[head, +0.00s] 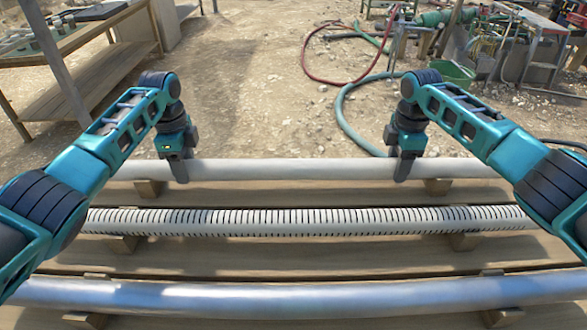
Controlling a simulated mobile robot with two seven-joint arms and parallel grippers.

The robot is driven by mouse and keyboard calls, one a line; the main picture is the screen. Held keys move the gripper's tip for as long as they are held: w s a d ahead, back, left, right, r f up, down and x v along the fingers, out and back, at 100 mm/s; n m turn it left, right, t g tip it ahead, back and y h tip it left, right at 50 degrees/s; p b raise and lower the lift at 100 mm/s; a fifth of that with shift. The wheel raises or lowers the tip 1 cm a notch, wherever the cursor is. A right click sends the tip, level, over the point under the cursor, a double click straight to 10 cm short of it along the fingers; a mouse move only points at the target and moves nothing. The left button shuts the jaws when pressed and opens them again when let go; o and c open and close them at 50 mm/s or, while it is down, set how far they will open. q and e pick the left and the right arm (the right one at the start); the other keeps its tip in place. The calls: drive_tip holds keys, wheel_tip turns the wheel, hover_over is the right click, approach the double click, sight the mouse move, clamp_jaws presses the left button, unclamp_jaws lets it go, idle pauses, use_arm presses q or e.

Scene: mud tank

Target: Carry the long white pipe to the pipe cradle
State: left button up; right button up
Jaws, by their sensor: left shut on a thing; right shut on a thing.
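A long pale grey-white pipe (290,169) lies level across the head view, the farthest of three pipes on the timber rack. My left gripper (179,170) is shut on it left of its middle. My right gripper (403,168) is shut on it right of its middle. Both grippers point down, with their fingers over the pipe. Small wooden blocks (437,187) show right under the pipe; I cannot tell whether it rests on them or hangs just above. Its ends are hidden behind my arms. I cannot pick out the pipe cradle with certainty.
A slotted white pipe (300,221) and a silvery pipe (300,297) lie nearer on the rack. Beyond is open dirt with a red hose (309,66) and a green hose (345,118). A wooden bench (100,80) stands left; a green bucket (452,74) and metal stands are right.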

use_arm(q)
drive_tip(key=shift+r, duration=0.15)
clamp_jaws()
use_arm(e)
drive_tip(key=shift+r, duration=0.2)
clamp_jaws()
